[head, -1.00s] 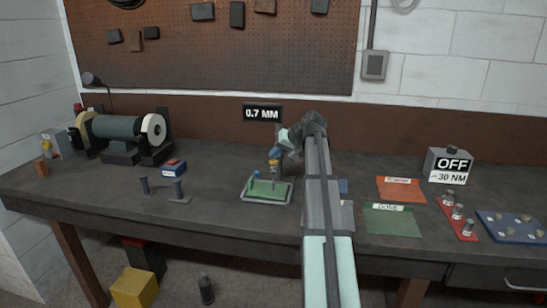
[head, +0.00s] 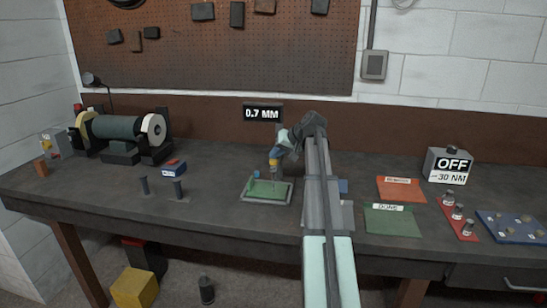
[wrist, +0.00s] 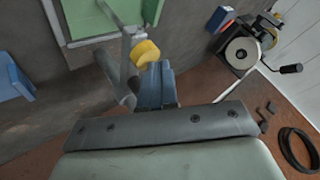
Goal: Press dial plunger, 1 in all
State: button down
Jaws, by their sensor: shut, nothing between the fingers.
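The dial fixture (head: 266,190) is a green plate with a pale rim on the bench. It carries a blue-topped post and a grey stand, and part of it shows at the top of the wrist view (wrist: 78,38). My gripper (head: 275,153) is shut and empty, pointing down above the fixture's far side. In the wrist view its blue-grey fingers (wrist: 155,85) are together, right beside a rounded yellow piece (wrist: 145,52), likely the plunger cap. I cannot tell whether they touch. The black display (head: 263,113) behind reads 0.7 MM.
An orange mat (head: 402,190), a green mat (head: 392,220) and a box reading OFF (head: 449,165) are at the right. My arm covers the bench middle.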

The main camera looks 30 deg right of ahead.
jog(key=shift+r, duration=1.45)
jog(key=shift+r, duration=0.15)
notch_tip(320, 180, up, 5)
jog(key=shift+f, duration=0.15)
dwell(0.6)
